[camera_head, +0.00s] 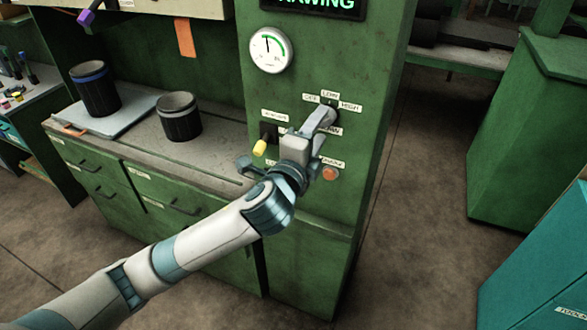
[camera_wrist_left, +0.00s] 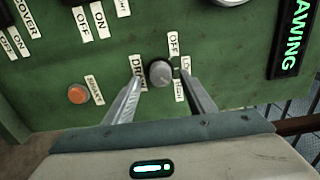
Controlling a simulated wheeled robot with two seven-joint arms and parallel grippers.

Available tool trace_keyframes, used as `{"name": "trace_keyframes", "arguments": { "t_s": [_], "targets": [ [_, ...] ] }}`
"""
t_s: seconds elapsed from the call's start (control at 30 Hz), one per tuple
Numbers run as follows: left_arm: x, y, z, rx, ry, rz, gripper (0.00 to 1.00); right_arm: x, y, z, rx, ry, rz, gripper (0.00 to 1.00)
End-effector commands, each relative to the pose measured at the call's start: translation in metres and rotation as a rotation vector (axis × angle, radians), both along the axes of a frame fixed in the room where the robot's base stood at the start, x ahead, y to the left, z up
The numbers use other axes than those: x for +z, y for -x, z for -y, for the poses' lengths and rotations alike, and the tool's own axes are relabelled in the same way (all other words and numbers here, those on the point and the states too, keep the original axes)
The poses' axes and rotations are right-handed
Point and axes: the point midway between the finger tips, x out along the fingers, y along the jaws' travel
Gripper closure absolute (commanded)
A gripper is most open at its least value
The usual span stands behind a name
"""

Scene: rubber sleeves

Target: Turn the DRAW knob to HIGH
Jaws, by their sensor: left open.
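The DRAW knob (camera_wrist_left: 160,74) is a round grey knob on a dark base, on the green machine panel. The labels OFF (camera_wrist_left: 174,44), LOW (camera_wrist_left: 187,63) and HIGH (camera_wrist_left: 179,90) stand around it. I cannot tell which label the knob points to. My left gripper (camera_wrist_left: 158,70) is open, with one finger on each side of the knob; contact is not clear. In the head view my left gripper (camera_head: 324,115) reaches the panel just below the labels and hides most of the knob. My right gripper is not in view.
A yellow-tipped lever (camera_head: 260,147) sticks out left of my gripper. An orange button (camera_head: 329,173) is below it, and a dial gauge (camera_head: 270,50) above. Two dark cylinders stand on the bench to the left.

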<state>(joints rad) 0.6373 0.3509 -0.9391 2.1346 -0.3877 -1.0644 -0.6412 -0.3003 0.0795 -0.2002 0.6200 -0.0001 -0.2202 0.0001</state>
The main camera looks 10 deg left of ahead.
Motion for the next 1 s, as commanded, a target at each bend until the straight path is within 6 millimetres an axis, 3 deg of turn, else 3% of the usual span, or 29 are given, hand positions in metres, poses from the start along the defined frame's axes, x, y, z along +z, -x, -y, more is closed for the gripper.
{"name": "trace_keyframes", "arguments": {
  "t_s": [0.63, 0.7, 1.0],
  "targets": [
    [-0.002, 0.115, -0.037, -0.002, 0.003, -0.001, 0.5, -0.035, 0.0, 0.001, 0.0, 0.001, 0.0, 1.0],
    [0.004, 0.117, -0.039, 0.002, 0.0, -0.004, 0.5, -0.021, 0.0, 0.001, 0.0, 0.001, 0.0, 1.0],
    [0.003, 0.131, -0.044, 0.004, 0.002, -0.005, 0.5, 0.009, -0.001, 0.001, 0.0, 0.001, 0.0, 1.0]
  ]
}}
